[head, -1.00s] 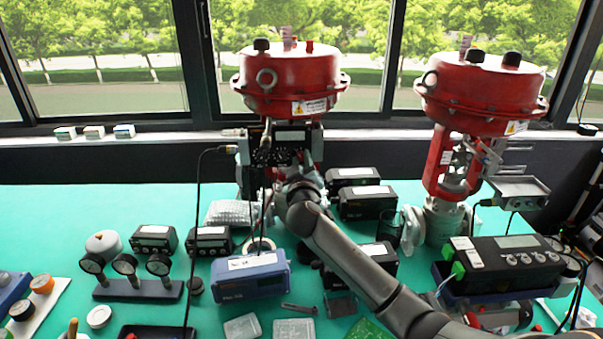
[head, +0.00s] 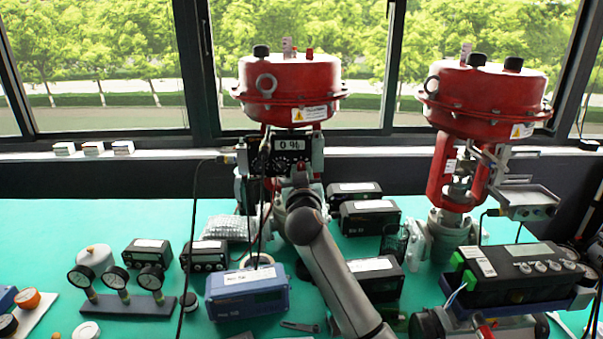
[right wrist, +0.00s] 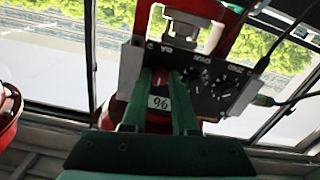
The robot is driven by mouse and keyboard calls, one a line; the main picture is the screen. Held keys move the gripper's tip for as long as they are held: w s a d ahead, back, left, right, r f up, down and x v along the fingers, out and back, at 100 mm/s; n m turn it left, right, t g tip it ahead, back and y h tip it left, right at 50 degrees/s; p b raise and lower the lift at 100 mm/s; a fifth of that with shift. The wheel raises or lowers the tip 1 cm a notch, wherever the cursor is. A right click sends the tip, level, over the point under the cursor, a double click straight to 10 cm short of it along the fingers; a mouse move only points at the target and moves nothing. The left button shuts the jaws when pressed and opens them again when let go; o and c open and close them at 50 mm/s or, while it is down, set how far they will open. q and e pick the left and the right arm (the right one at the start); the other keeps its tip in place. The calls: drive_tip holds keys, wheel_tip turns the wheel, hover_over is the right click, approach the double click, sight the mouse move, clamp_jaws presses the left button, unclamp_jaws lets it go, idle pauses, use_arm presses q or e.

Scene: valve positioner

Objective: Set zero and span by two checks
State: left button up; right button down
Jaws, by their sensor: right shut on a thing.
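The valve positioner (head: 290,160) is a dark panel with knobs on the frame under the left red actuator (head: 290,85). Its small display (head: 289,143) appears to read "0 %". My right gripper (head: 299,175) is at the panel's lower front, and my arm hides part of it. In the right wrist view the panel (right wrist: 205,80) is tilted, with knobs and a label like "SPAN". There my right gripper (right wrist: 162,78) is shut on a small reddish part at the panel, perhaps a knob; its shape is mostly hidden. My left gripper is out of view.
A second red actuator (head: 485,95) stands right, behind a black instrument (head: 520,270). A blue box (head: 247,290), several black boxes and a gauge stand (head: 125,303) cover the green bench (head: 50,235). Thin cables hang before the positioner.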

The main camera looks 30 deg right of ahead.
drive_tip(key=c, duration=0.7)
unclamp_jaws()
drive_tip(key=shift+b+v, duration=0.4)
drive_tip(key=shift+v, duration=5.85)
drive_tip(key=shift+s+f, duration=0.1)
